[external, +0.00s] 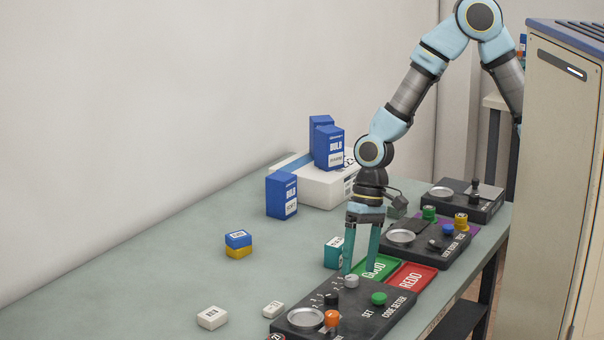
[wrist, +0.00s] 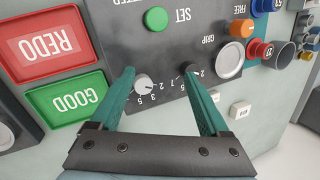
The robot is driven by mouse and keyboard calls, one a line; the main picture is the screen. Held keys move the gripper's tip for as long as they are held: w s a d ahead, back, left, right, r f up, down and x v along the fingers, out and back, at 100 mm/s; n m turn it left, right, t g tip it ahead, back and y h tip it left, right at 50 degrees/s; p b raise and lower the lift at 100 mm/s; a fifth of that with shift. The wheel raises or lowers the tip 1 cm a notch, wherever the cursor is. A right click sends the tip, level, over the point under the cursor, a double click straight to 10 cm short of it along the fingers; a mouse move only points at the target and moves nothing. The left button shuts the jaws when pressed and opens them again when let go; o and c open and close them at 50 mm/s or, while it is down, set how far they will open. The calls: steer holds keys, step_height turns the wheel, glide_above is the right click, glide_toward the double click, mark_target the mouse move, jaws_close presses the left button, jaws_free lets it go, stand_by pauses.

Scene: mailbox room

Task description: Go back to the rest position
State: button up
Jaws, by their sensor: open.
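My gripper (external: 361,268) points down over the dark code setter box (external: 365,327), its two teal fingers apart with nothing held between them. In the wrist view my gripper (wrist: 162,92) straddles the area of a white knob (wrist: 143,84) and a black knob (wrist: 191,70) on the box. The white knob (external: 351,281) is close to the fingertips in the external view; I cannot tell whether they touch. The green SET button (external: 379,298) is beside the knobs.
A green GOOD tray (external: 384,262) and a red REDO tray (external: 412,276) lie behind the box. Blue boxes (external: 282,194), a white carton (external: 320,184) and small blocks (external: 238,240) stand on the table (external: 150,300). More devices (external: 430,245) are at the right. The table's left part is mostly clear.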

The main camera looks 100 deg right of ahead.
steer(key=s+a+r+n+h+b, duration=0.1)
steer(key=s+a+r+n+h, duration=0.15)
steer(key=s+n, duration=0.3)
steer(key=s+a+r+n+h+b, duration=0.1)
steer(key=s+a+n, duration=0.2)
steer(key=s+n, duration=0.3)
step_height(320, 180, up, 17)
steer(key=p, duration=1.7)
steer(key=shift+s+m+p, duration=0.3)
steer(key=shift+s+m, duration=0.05)
steer(key=shift+s, duration=0.1)
